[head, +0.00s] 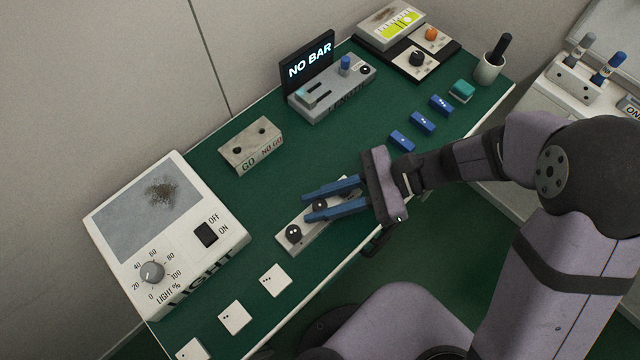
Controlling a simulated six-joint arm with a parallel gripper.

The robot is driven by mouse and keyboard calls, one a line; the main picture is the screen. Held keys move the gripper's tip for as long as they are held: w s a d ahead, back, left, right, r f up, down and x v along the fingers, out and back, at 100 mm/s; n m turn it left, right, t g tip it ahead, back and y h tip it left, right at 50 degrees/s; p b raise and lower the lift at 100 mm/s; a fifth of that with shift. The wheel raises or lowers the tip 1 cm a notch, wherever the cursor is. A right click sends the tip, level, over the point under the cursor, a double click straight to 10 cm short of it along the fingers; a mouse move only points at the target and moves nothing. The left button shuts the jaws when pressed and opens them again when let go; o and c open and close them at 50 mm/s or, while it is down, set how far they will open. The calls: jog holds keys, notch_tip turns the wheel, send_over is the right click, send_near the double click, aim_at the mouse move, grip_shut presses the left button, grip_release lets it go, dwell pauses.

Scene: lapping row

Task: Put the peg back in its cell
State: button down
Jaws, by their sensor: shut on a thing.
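A pale narrow block (312,241) lies on the green table, partly hidden under my gripper. A round black peg head (293,232) with light dots sits at its near left end, clear of the fingers. My gripper (307,206) reaches over the block from the right, its two blue fingers on either side of a second dark, round-headed peg (320,205). It is shut on this peg. I cannot tell whether the peg's lower end is in a cell or above the block.
A light box (219,205) stands left, a GO / NO GO block (250,145) behind. A grey fixture (332,98) with a "NO BAR" display (310,64) stands at the back. Blue blocks (422,123) lie right; white dotted tiles (275,280) lie at front left.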

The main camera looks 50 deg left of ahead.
jog(key=shift+f, duration=0.6)
jog(key=c, duration=1.5)
grip_release()
jog(key=shift+w, duration=0.1)
jog(key=shift+v, duration=3.6)
jog(key=shift+d, duration=0.1)
jog(key=w+d+f+n+t+h, duration=0.2)
jog(key=w+d+t, duration=0.15)
jog(key=d, duration=0.65)
jog(key=w+d+f+n+t+h, duration=0.2)
jog(key=d+t+h, duration=0.15)
jog(key=d, duration=0.75)
jog(key=w+d+f+n+t+h, duration=0.2)
jog(key=w+d+n+t, duration=0.15)
jog(key=d, duration=0.65)
jog(key=shift+m+t, duration=0.35)
notch_tip(320, 180, up, 16)
jog(key=p, duration=1.5)
jog(key=shift+s+f, duration=0.1)
